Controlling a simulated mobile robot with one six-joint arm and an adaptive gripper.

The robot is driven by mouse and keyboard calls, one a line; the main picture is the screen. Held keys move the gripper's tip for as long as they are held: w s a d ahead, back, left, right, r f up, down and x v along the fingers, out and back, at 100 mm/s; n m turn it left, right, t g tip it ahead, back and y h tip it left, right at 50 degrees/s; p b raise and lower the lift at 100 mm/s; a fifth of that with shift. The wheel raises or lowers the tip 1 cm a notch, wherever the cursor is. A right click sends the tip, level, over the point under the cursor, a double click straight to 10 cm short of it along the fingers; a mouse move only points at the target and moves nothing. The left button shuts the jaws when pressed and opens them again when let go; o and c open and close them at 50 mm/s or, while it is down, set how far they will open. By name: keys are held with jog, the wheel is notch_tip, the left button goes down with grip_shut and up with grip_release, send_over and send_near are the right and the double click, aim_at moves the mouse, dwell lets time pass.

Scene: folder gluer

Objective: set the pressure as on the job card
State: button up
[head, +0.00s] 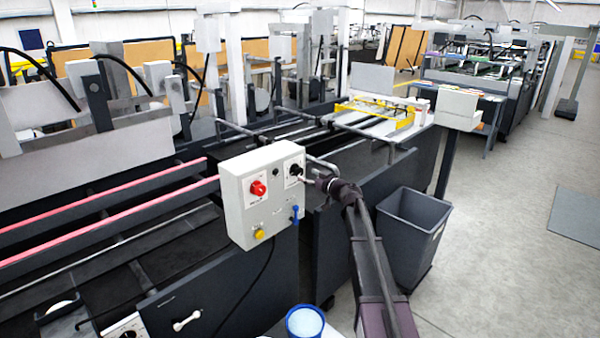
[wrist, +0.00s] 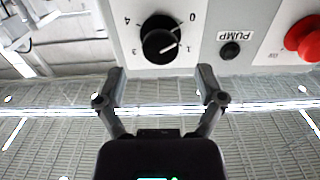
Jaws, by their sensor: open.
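The light grey control box (head: 235,205) stands at the machine's side. Its black knob (head: 296,170) is at the upper right of the box face. In the wrist view the knob (wrist: 161,40) appears upside down, with numbers 0, 1, 3 and 4 visible around it. A white mark on the knob points roughly towards the 1. My gripper (head: 311,182) is open in front of the knob; in the wrist view its fingertips (wrist: 162,77) are apart, with nothing between them. I cannot make out a job card.
A small black button marked PUMP (wrist: 230,50) and a red knob (wrist: 305,38) share the panel. A yellow button (head: 259,234) and a blue lever (head: 295,214) are lower on the box. A grey bin (head: 412,235) stands right of my arm. Open floor lies further right.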

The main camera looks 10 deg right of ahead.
aim_at(301, 171)
jog(key=shift+x, duration=2.3)
